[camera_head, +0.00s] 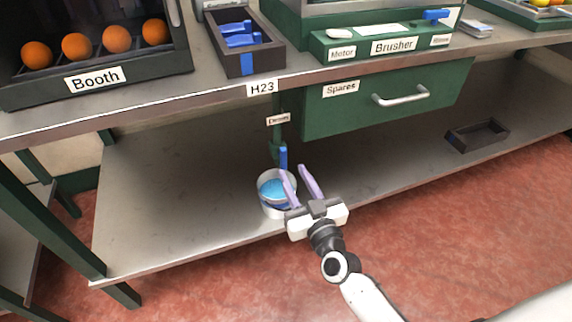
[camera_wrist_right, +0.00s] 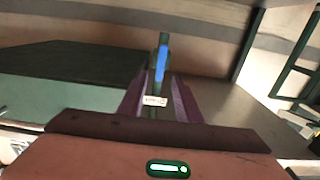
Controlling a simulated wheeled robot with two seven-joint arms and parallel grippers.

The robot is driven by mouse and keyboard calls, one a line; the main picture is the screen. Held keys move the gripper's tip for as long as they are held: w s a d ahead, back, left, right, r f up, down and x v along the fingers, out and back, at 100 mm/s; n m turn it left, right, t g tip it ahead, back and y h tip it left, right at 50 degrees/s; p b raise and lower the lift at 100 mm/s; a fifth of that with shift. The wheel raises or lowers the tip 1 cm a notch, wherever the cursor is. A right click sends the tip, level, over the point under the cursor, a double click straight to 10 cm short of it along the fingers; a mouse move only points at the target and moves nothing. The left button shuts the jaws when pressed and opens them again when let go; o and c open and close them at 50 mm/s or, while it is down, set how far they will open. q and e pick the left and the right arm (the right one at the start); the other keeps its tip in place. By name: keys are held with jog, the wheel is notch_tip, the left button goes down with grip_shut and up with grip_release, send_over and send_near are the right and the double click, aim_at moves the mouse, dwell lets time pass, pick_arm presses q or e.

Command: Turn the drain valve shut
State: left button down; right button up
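The drain valve's blue handle (camera_head: 283,157) stands roughly upright along the green drain pipe (camera_head: 278,134) under the table. A white bucket (camera_head: 263,199) with blue liquid (camera_head: 272,189) stands below it on the lower shelf. My right gripper (camera_head: 294,169) is open, its two purple fingers apart, just right of the handle and reaching towards it. In the right wrist view, the blue handle (camera_wrist_right: 161,63) shows beyond and between the open fingers (camera_wrist_right: 154,88). I cannot tell whether a finger touches it. My left gripper is not in view.
A small drain tag (camera_head: 278,119) hangs on the pipe. The Spares drawer (camera_head: 350,107) with its grey handle (camera_head: 401,96) overhangs at the right. A dark tray (camera_head: 477,135) lies on the lower shelf (camera_head: 160,215). The shelf left of the bucket is clear.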

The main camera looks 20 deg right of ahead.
aim_at(285, 158)
jog(key=w+b, duration=0.1)
jog(key=w, duration=0.5)
jog(key=shift+w+a, duration=0.1)
jog(key=shift+w, duration=0.05)
jog(key=shift+c, duration=0.4)
grip_shut()
